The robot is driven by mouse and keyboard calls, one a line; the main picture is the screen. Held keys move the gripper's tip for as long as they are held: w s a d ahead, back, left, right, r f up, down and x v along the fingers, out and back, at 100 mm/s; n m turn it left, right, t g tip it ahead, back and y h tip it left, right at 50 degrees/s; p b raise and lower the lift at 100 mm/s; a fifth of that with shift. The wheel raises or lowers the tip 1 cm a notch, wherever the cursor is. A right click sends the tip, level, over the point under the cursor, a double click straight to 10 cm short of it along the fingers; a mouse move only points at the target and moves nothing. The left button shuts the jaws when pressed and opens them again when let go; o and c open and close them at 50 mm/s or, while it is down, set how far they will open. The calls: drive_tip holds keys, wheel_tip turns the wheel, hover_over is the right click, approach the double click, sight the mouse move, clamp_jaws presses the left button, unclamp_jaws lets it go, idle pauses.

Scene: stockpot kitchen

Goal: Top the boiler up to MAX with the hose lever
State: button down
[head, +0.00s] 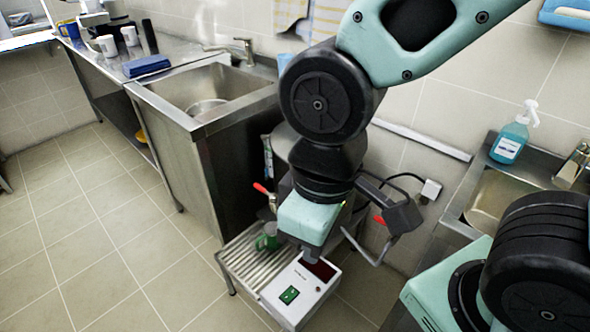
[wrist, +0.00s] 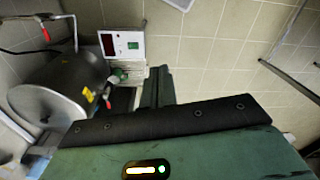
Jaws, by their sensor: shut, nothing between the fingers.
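The steel boiler (wrist: 62,88) lies at the left of the wrist view, with small yellow marks on it; no level or MAX mark is readable. In the head view my arm hides most of it. A red lever (wrist: 45,34) on a bent pipe shows beside it; a red lever (head: 379,220) also shows right of my gripper in the head view. Another red handle (head: 261,188) sits on the tap at left. My gripper (head: 312,256) points down near the control box, shut and empty; its fingers (wrist: 158,75) are together in the wrist view, apart from both levers.
A white control box (head: 300,292) with a green switch and dark display stands below my gripper. A green mug (head: 268,240) stands on the slatted stand (head: 238,262). Steel sinks flank the stand, with a soap bottle (head: 511,135) at right. The floor at left is clear.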

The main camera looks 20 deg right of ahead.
drive_tip(key=c, duration=1.4)
unclamp_jaws()
drive_tip(key=shift+o, duration=0.2)
drive_tip(key=w+d+f+b, duration=0.2)
drive_tip(key=w+f+b, duration=0.1)
drive_tip(key=w, duration=0.3)
drive_tip(key=w+d+f+b, duration=0.2)
drive_tip(key=w+f+b, duration=0.1)
drive_tip(key=w, duration=0.4)
drive_tip(key=w+d+f+m+b, duration=0.2)
drive_tip(key=w+d+f+b, duration=0.5)
drive_tip(key=w+d, duration=0.6)
drive_tip(key=d+f+b, duration=0.2)
drive_tip(key=d+f, duration=0.3)
drive_tip(key=d, duration=0.5)
drive_tip(key=w+d+f+m+y+b, duration=0.1)
drive_tip(key=d+f, duration=0.3)
drive_tip(key=d, duration=0.5)
drive_tip(key=d+f+b, duration=0.2)
drive_tip(key=d+f, duration=0.3)
drive_tip(key=d, duration=0.5)
drive_tip(key=shift+g, duration=0.4)
drive_tip(key=a+f+b, duration=0.1)
drive_tip(key=f, duration=0.4)
drive_tip(key=a+f+b, duration=0.1)
drive_tip(key=f, duration=0.4)
drive_tip(key=s+a+f+b, duration=0.1)
drive_tip(key=f, duration=0.5)
drive_tip(key=shift+a, duration=0.35)
